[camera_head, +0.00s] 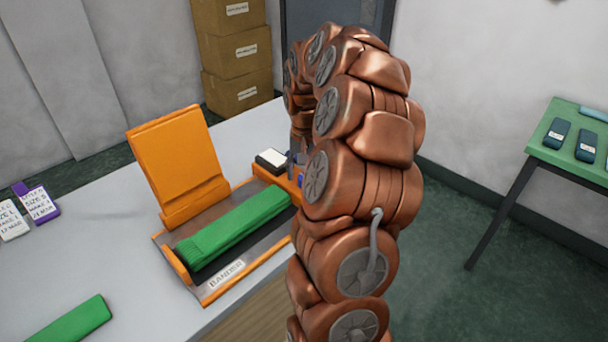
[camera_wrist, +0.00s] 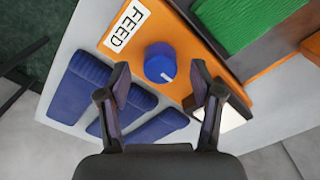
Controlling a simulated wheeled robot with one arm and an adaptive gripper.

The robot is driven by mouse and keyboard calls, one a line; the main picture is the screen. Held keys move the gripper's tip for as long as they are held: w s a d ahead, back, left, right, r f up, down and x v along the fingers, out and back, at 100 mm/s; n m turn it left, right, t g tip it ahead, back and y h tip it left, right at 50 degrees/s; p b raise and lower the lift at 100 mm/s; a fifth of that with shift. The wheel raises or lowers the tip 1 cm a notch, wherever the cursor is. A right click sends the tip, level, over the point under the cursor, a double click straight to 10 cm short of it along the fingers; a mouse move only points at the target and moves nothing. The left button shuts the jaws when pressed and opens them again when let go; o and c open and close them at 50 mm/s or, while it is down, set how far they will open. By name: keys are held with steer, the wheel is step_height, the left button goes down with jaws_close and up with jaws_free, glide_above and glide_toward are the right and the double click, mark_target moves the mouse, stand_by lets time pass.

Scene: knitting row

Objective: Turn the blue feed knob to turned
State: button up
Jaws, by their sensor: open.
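The blue feed knob (camera_wrist: 160,63) shows in the wrist view, on the orange end of the machine beside a white FEED label (camera_wrist: 125,25). It has a pale pointer line on its top. My gripper (camera_wrist: 160,80) is open, with one finger on each side of the knob in the picture; I cannot tell whether either finger touches it. In the head view the orange machine (camera_head: 170,252), labelled BANDER, stands on the grey table, and my copper arm hides most of its right end. A small bit of blue (camera_head: 301,181) shows there beside my arm.
A green strip (camera_head: 235,224) lies in the machine, below an upright orange panel (camera_head: 178,163). Another green piece (camera_head: 70,322) and white tags (camera_head: 41,204) lie on the table. Several dark blue pieces (camera_wrist: 78,85) lie near the knob. A green side table (camera_head: 565,140) stands right.

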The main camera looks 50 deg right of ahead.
steer(key=shift+f, duration=0.95)
steer(key=c, duration=1.1)
